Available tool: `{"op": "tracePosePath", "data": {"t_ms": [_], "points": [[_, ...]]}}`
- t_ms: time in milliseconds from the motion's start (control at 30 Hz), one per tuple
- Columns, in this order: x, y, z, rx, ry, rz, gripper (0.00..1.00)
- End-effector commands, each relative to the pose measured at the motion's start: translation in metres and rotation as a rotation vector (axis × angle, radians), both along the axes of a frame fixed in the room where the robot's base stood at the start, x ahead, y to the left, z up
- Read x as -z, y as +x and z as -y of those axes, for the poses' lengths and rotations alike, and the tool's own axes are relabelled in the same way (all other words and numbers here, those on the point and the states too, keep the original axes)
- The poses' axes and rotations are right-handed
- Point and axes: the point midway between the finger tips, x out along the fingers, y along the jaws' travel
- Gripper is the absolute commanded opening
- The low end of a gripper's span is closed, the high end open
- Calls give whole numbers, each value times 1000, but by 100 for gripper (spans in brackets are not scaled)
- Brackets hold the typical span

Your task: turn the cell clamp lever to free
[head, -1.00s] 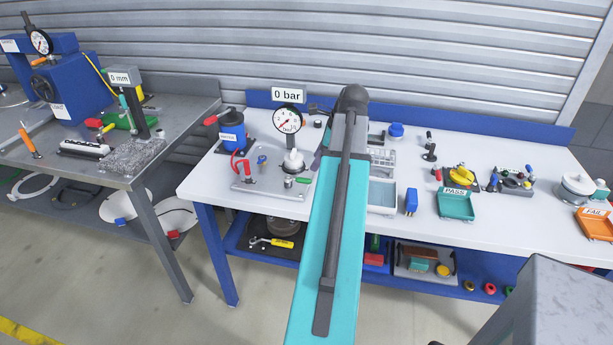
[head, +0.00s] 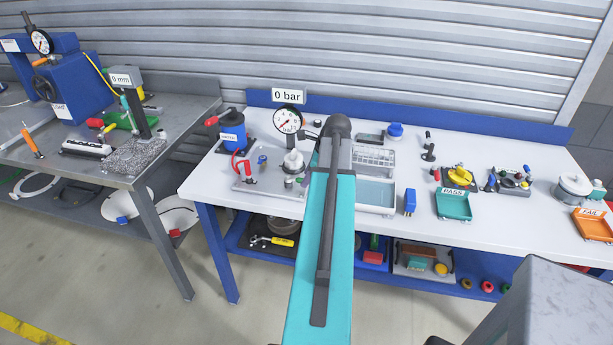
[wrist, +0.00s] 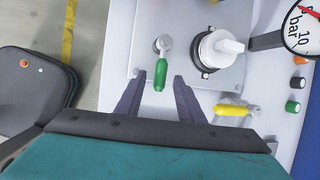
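A lever with a green handle (wrist: 160,74) is pivoted on a grey plate (wrist: 183,78) in front of a white round cell fitting (wrist: 218,47). It is probably the cell clamp lever, though no label shows on it. Its handle points towards my gripper (wrist: 161,79). My gripper is open, with one dark finger on each side of the handle's end and gaps between. I cannot tell the height difference.
A lever with a yellow handle (wrist: 232,110) lies right of my gripper in the wrist view. A pressure gauge (head: 288,121) under a "0 bar" sign stands behind the cell fitting. A red-handled valve (head: 249,172) is on the plate's left. A grey tray (head: 375,193) lies right of my arm.

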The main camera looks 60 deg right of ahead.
Motion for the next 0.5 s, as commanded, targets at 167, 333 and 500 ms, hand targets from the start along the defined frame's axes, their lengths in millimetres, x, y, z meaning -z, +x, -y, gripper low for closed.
{"op": "tracePosePath", "data": {"t_ms": [167,333,500], "points": [[8,4,0,-1,0,0,35],[11,5,0,-1,0,0,35],[11,5,0,-1,0,0,35]]}}
